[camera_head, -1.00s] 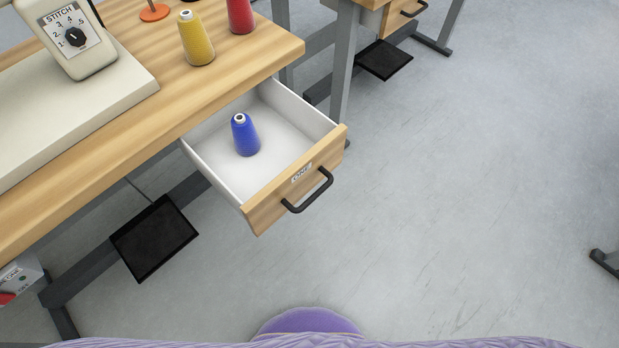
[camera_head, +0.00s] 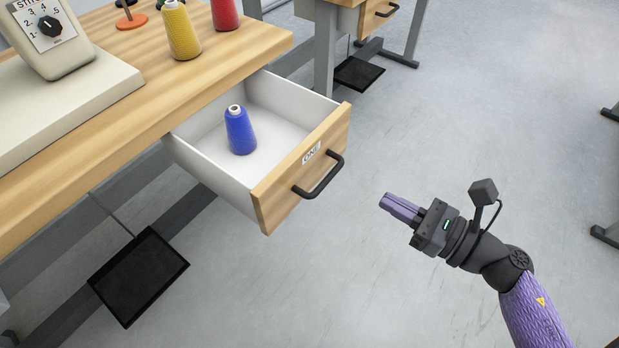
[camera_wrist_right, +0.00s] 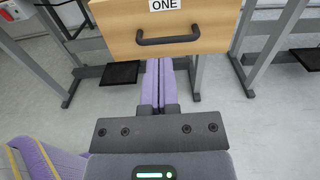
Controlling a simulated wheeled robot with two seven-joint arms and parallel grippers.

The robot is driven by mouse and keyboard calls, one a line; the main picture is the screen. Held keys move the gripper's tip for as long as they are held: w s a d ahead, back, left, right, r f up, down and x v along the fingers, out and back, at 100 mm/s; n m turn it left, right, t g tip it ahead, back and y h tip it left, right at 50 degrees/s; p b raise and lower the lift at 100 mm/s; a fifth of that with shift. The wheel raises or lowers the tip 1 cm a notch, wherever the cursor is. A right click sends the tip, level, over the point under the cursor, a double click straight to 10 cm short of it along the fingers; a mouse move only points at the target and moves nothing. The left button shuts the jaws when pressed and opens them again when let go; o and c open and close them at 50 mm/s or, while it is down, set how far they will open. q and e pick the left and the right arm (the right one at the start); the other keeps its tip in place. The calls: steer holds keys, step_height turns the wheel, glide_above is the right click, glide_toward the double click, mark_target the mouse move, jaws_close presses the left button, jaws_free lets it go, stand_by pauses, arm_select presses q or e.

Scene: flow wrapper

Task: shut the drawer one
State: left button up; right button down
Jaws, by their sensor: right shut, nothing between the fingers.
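Drawer one (camera_head: 302,170) is pulled out from under the wooden table, with a white inside, a wooden front and a label. Its black handle (camera_head: 321,176) is on the front. A blue thread cone (camera_head: 240,132) stands upright inside. My right gripper (camera_head: 384,201) is shut and empty, to the right of the drawer front and apart from it in the head view. In the right wrist view the drawer front (camera_wrist_right: 200,14) and its handle (camera_wrist_right: 168,40) are ahead, above the shut fingers (camera_wrist_right: 158,66). My left gripper is not in view.
On the table (camera_head: 125,110) stand a sewing machine (camera_head: 62,100), a yellow cone (camera_head: 181,32) and a red cone (camera_head: 224,14). A black pedal (camera_head: 138,277) lies below. Another table with a drawer (camera_head: 378,14) is behind. The floor around my right arm is open.

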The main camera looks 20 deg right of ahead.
mark_target(309, 155)
steer(key=b+x, duration=0.1)
steer(key=x, duration=1.1)
steer(key=shift+w+a, duration=0.1)
steer(key=shift+w, duration=0.25)
steer(key=shift+w+a, duration=0.2)
steer(key=shift+w, duration=0.05)
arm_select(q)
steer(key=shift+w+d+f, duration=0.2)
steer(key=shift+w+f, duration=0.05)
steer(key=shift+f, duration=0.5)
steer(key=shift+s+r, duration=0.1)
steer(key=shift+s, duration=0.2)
